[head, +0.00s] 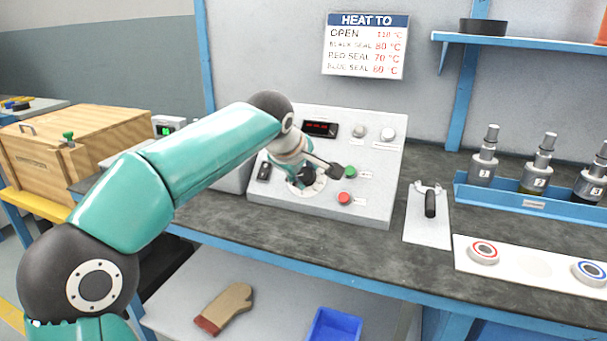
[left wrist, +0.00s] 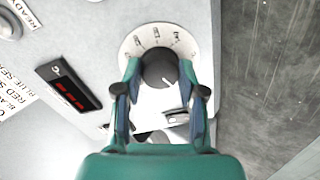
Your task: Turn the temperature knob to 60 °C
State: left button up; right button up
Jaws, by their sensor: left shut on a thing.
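The black temperature knob (left wrist: 158,68) sits in the middle of a white scale dial (left wrist: 134,43), and a white pointer line shows on it. The scale figures are too small to read. My left gripper (left wrist: 160,90) is shut on the knob, one finger on each side. In the head view my left gripper (head: 305,178) covers most of the dial (head: 318,186) on the grey control panel (head: 378,150). The red digital display (head: 320,129) on the panel is lit, but I cannot read it. My right gripper is not in view.
A green button (head: 350,172), a red button (head: 345,198) and a black switch (head: 264,172) are close to the dial. A "HEAT TO" sign (head: 366,47) hangs above. A plate with a black lever (head: 430,204) and a blue bottle rack (head: 500,196) stand to the right.

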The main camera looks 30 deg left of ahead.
pick_arm(q)
jog(key=n, duration=0.3)
jog(key=shift+d+f, duration=0.15)
jog(key=shift+f, duration=0.15)
jog(key=shift+n, duration=0.3)
jog(key=o, duration=1.1)
jog(key=shift+r, duration=0.1)
jog(key=shift+o, duration=0.2)
jog(key=shift+r, duration=0.1)
jog(key=shift+r, duration=0.15)
